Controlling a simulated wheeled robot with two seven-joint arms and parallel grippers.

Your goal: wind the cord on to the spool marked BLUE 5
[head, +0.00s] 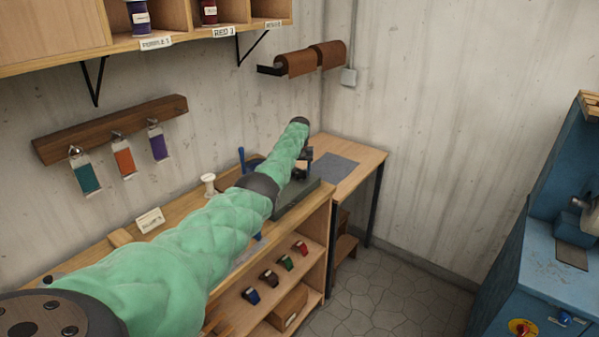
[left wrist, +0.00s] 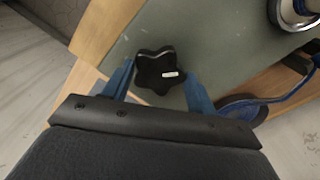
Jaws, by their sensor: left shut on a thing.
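My left gripper (left wrist: 158,76) shows in the left wrist view, its two blue fingers shut on a black star-shaped knob (left wrist: 152,70) above a grey-green base plate (left wrist: 210,35). In the head view my left arm reaches across the bench to that base plate (head: 296,204); the fingers are mostly hidden behind the arm. A round metal part (left wrist: 297,10) stands on the plate in the left wrist view. My right gripper is not in view.
A pale spool (head: 208,184) and a small card (head: 150,220) stand on the bench. The wall shelf holds a purple spool (head: 138,20) and a red spool (head: 209,12). Colour samples hang from a wooden rail (head: 110,128). A blue machine (head: 540,255) stands at right; floor between is clear.

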